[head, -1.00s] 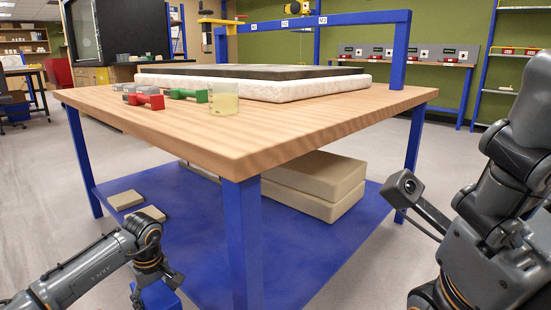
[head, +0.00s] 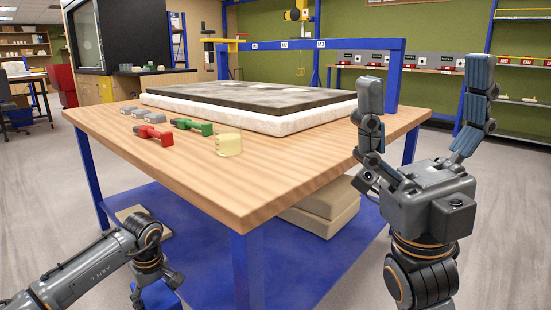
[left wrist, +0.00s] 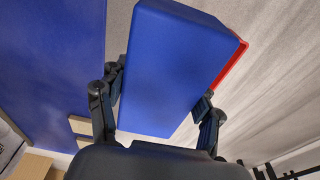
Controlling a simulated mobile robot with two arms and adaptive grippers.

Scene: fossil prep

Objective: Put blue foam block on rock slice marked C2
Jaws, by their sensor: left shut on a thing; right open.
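My left gripper (left wrist: 160,92) is shut on the blue foam block (left wrist: 175,62), one finger at each side of it in the left wrist view. In the head view a small part of the block (head: 160,298) shows at the bottom edge, low beside the table. My right gripper (head: 425,88) is open and empty, fingers pointing up, in front of the table's right corner. A dark, flat rock slab (head: 260,97) lies on a thick white bed (head: 290,124) on the table. It has paler patches, but no C2 mark is readable.
The wooden table (head: 300,165) has a clear front strip. Red (head: 154,135) and green (head: 192,127) tools, grey pieces and a clear yellowish cup (head: 228,144) stand front left. A blue frame (head: 392,75) spans the back. Pale blocks (head: 318,213) lie on the blue lower shelf.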

